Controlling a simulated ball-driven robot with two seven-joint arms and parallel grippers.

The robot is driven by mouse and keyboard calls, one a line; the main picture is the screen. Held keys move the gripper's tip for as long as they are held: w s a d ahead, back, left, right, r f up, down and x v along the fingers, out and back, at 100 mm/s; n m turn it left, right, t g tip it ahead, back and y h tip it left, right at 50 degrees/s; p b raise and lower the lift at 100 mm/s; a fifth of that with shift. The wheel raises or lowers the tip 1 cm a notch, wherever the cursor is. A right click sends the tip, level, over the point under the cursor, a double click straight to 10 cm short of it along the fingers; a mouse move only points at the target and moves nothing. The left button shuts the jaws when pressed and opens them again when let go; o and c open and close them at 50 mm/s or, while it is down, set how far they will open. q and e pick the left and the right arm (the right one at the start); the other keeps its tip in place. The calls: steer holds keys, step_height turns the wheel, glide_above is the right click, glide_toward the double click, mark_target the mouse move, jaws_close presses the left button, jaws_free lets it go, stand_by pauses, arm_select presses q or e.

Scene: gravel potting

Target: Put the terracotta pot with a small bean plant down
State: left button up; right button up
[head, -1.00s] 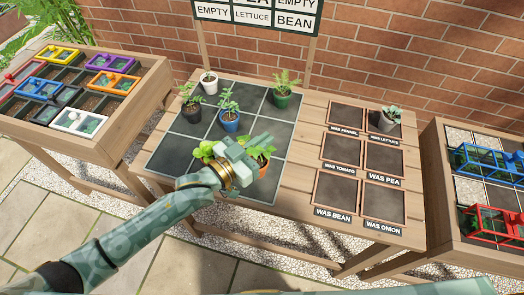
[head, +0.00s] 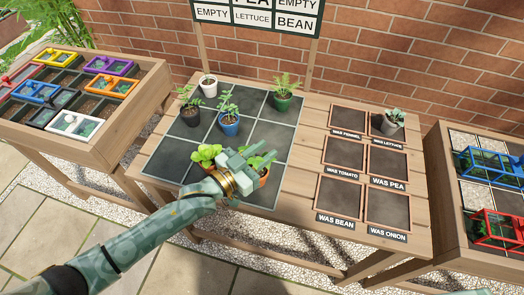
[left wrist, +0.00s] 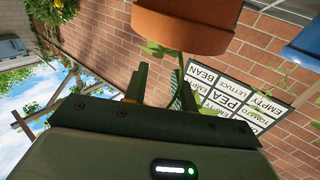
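The terracotta pot (head: 264,180) with a small bean plant (head: 262,160) stands on the front-right part of the dark tiled mat (head: 165,165). My left gripper (head: 250,158) is beside it on its left, partly covering it. In the left wrist view the terracotta pot (left wrist: 185,28) shows upside down, just beyond the fingertips, with its stem hanging past them. The fingers of the left gripper (left wrist: 159,78) stand apart with a gap between them, and the pot looks clear of them. My right gripper is out of view.
Leafy lettuce (head: 206,153) stands close left of my gripper. A blue pot (head: 230,125), black pot (head: 190,117), white pot (head: 209,89) and green pot (head: 283,103) stand farther back. Framed squares lie right, one holding a grey pot (head: 392,124). A sign (head: 255,20) rises behind.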

arm_select(q)
steer(key=shift+r, duration=0.2)
steer(key=p+v, duration=0.2)
steer(key=v, duration=1)
